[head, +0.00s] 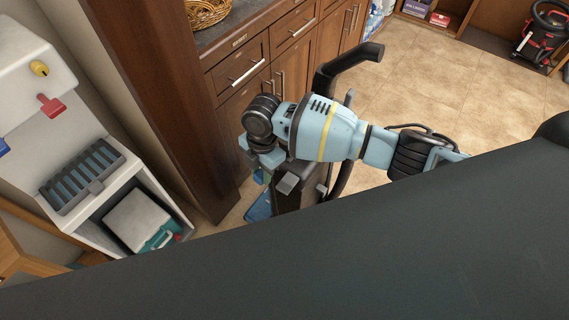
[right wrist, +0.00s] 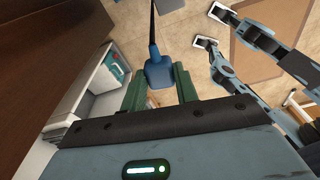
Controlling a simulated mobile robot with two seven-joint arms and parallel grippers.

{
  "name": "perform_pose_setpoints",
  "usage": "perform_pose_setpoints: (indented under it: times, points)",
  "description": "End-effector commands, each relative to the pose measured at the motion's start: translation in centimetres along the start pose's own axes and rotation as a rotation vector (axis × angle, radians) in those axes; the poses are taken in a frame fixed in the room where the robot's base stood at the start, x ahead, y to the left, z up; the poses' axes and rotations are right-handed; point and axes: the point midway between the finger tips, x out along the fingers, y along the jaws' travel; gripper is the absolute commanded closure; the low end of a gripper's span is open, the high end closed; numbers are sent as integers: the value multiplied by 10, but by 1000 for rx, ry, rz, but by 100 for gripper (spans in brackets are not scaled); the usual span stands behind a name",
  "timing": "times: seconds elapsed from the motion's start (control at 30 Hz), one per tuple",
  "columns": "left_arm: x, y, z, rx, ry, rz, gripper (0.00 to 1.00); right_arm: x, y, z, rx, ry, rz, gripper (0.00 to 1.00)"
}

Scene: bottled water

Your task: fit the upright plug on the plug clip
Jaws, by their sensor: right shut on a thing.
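My right gripper (right wrist: 159,88) shows in the right wrist view with its green fingers on both sides of a blue plug (right wrist: 158,73). It is shut on the plug, and a dark cable runs from the plug to the top edge. In the head view my right arm comes in from the right, and the right gripper (head: 259,176) is low beside a dark upright stand (head: 298,194), partly hidden by the wrist. The plug cannot be made out clearly there. I cannot pick out the plug clip for sure in either view.
A white water dispenser (head: 119,196) stands at the left, with a white box and teal item in its lower bay. A brown cabinet panel (head: 165,90) and drawers (head: 237,67) stand close behind the arm. Tiled floor (head: 420,75) is open at the right.

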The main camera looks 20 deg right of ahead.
Motion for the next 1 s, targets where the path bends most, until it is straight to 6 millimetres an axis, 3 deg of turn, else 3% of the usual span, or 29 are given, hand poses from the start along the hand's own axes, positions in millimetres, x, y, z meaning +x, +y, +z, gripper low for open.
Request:
perform_pose_setpoints:
  times: [0.1, 0.27, 0.67, 1.0]
  points:
    - [0, 1, 4, -1, -7, 1, 100, 6, -17, 35, -80, -79, -7, 100]
    - [1, 1, 5, -1, -9, 2, 100, 5, -28, 57, -126, -122, -3, 100]
    - [1, 0, 8, 3, -14, 3, 100, 9, -30, 60, -134, -128, -2, 100]
    - [4, 2, 27, -1, -49, 8, 100, 32, -31, 62, -133, -124, -6, 100]
